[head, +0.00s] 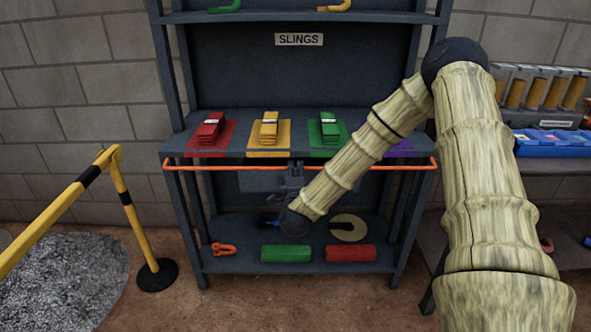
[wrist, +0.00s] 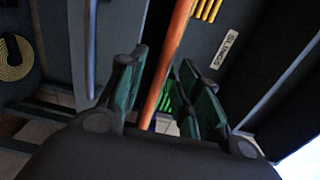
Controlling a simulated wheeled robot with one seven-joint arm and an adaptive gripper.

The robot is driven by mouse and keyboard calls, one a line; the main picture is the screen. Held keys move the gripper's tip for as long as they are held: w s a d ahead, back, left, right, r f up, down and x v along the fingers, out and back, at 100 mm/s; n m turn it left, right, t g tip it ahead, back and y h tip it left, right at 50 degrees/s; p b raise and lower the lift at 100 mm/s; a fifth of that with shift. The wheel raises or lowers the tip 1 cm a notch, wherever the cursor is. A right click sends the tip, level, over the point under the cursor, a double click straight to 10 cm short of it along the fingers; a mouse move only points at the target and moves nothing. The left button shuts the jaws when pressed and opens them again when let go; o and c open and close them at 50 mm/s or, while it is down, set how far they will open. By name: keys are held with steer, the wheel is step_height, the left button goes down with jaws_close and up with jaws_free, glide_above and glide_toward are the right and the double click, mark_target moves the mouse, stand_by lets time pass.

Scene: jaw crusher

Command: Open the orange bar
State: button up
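The orange bar (head: 230,168) runs level across the front of the sling rack, just below the edge of the middle shelf. Its ends bend back toward the rack's posts. My gripper (head: 296,174) is at the middle of the bar, reaching up from below. In the wrist view the orange bar (wrist: 172,50) passes between the two green-padded fingers of my gripper (wrist: 162,90). Gaps show between the bar and the fingers, so the gripper looks open around it. Whether either finger touches the bar is hard to tell.
Red (head: 209,129), yellow (head: 269,129) and green (head: 329,129) slings lie on the rack's middle shelf (head: 245,155). A yellow barrier (head: 130,205) stands at left.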

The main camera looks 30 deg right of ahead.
steer(key=shift+x, duration=1.3)
steer(key=shift+r, duration=0.1)
jaws_close()
